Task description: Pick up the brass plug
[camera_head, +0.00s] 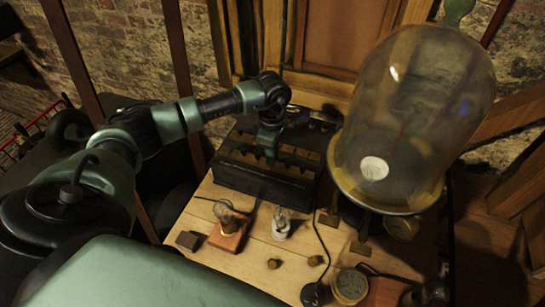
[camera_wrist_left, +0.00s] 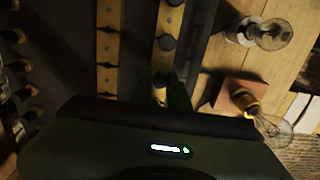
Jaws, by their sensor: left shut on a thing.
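My left gripper (camera_head: 269,150) reaches down over a dark box (camera_head: 262,183) with brass bars on its top. In the left wrist view its fingers (camera_wrist_left: 166,90) are shut on a small brass piece (camera_wrist_left: 159,94), which looks like the brass plug, at one of the brass bars (camera_wrist_left: 165,20). The fingers hide most of it, and I cannot tell whether it still sits in the bar. Two small brass pieces (camera_head: 273,263) (camera_head: 315,260) lie on the wooden table. My right gripper is not in view.
A large glass jar (camera_head: 420,100) stands close to the right of the box. In front are a bulb on a red base (camera_head: 228,240), a bulb on a white base (camera_head: 281,228), a round brass dial (camera_head: 350,286) and cables. Some bare table (camera_head: 255,262) lies between them.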

